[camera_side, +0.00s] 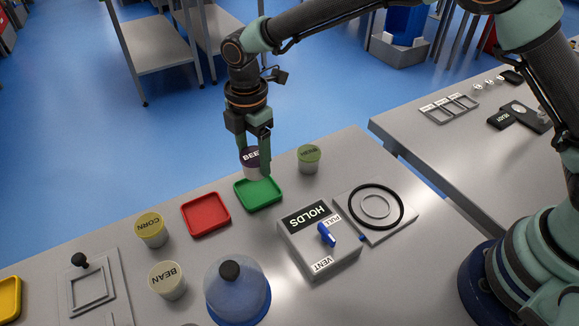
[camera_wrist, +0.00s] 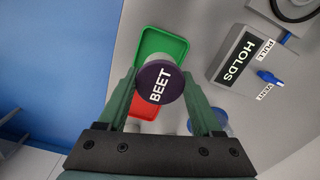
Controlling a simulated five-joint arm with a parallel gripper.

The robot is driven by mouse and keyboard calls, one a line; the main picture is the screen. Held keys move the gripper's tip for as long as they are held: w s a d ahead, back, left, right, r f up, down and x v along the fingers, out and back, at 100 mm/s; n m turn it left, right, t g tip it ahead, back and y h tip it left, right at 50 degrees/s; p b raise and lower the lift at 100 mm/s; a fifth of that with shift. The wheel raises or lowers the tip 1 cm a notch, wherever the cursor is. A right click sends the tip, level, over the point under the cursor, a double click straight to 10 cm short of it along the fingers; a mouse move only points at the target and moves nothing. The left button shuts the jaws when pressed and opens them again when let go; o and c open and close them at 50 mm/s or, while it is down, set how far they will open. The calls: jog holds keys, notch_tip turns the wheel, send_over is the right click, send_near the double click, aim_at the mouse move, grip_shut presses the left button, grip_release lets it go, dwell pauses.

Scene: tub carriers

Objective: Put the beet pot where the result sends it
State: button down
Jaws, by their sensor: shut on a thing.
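The beet pot (camera_side: 250,161), with a dark purple lid reading BEET, is held in my gripper (camera_side: 254,166). My gripper is shut on it; in the wrist view the fingers sit on either side of the pot (camera_wrist: 160,82). The pot is at the far edge of the green tray (camera_side: 259,205); I cannot tell how high it is above it. The green tray (camera_wrist: 145,45) looks empty. The red tray (camera_side: 206,215) lies to its left, also empty. A grey box (camera_side: 325,256) shows the sign HOLDS (camera_side: 306,217). Its blue lever (camera_side: 326,235) sits between PULL and VENT labels.
A green-lidded pot (camera_side: 309,155) stands right of the green tray. The corn pot (camera_side: 151,231), bean pot (camera_side: 167,281) and a clear blue dome (camera_side: 237,290) stand nearer. A plate with a black ring (camera_side: 376,207) is at right. A yellow tray (camera_side: 9,298) is far left.

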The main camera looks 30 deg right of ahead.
jog(key=shift+f, duration=3)
jog(key=shift+f, duration=0.1)
jog(key=shift+c, duration=0.2)
grip_release()
